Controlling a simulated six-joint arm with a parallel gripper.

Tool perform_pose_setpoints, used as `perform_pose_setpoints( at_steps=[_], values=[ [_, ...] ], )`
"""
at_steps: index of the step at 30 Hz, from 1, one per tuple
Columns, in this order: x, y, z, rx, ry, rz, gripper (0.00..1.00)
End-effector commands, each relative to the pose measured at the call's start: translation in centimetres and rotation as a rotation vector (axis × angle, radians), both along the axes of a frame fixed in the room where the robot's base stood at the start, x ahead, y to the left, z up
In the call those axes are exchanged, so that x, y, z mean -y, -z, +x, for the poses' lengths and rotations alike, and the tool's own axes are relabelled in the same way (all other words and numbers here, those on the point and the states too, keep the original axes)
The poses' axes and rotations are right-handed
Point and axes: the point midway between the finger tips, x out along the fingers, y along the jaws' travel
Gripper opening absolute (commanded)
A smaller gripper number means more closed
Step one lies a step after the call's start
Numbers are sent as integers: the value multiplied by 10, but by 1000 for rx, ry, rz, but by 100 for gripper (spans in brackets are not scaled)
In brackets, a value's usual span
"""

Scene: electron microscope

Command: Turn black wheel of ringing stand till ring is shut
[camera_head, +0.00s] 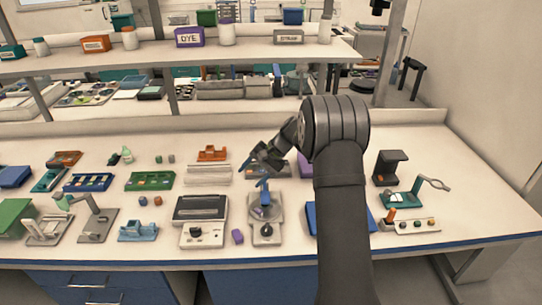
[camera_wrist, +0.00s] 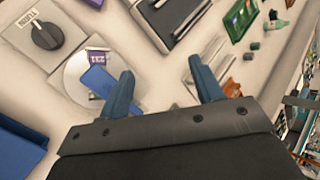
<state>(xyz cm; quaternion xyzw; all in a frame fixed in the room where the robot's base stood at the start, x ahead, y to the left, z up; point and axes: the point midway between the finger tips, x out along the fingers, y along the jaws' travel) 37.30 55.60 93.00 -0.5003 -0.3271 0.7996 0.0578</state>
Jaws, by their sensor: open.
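The ringing stand (camera_head: 279,236) is a light grey base on the front middle of the bench. Its round pale disc (camera_wrist: 72,85) carries a purple-labelled piece (camera_wrist: 97,58), and a blue part (camera_wrist: 97,80) reaches over it. Its black wheel (camera_head: 266,231) is at the front; in the wrist view the wheel (camera_wrist: 46,36) is at the upper left, with lettering beside it. My gripper (camera_wrist: 163,90) is open, its blue fingers apart with nothing between them. It is above and behind the stand, away from the wheel. The ring cannot be made out.
A grey device with a dark panel (camera_head: 201,207) stands left of the stand, with a small purple block (camera_head: 237,237) between them. A blue flat item (camera_head: 312,218) lies to the right, partly behind my arm. Orange and white racks (camera_head: 212,153) are behind.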

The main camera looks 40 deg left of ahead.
Motion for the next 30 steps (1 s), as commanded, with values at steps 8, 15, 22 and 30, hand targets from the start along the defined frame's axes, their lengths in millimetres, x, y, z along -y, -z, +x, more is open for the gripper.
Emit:
perform_pose_setpoints(
  at_steps=[8, 15, 22, 30],
  values=[
    [-26, 12, 37, -153, 110, 142, 60],
    [-42, 19, 73, -273, 204, 280, 60],
    [-49, 25, 111, -373, 290, 418, 60],
    [-49, 27, 141, -440, 356, 530, 60]
  ],
)
